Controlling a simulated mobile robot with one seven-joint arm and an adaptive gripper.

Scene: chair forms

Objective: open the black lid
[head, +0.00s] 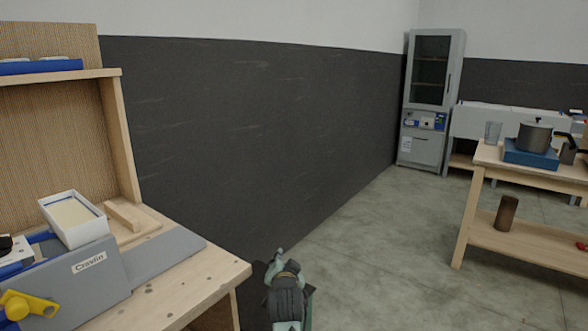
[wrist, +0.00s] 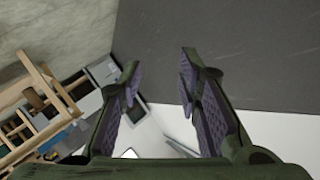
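I cannot make out a clear black lid. A dark grey pot (head: 535,137) with a knobbed lid stands on a blue block on the right-hand table. A small black piece (head: 5,244) shows at the far left edge, on the grey Cravlin device (head: 90,280), and is cut off by the frame. My gripper (wrist: 158,75) is open and empty in the wrist view, with its two fingers well apart. My arm shows low at the bottom middle of the head view, away from both tables. The wrist view is tilted and shows wall, floor and distant furniture.
The wooden workbench (head: 185,284) at left holds a white tray (head: 72,216) and a wood block. The right-hand wooden table (head: 485,157) bears a glass (head: 492,132) and has a brown cylinder (head: 506,213) on its lower shelf. A grey cabinet (head: 432,80) stands behind. The floor between is clear.

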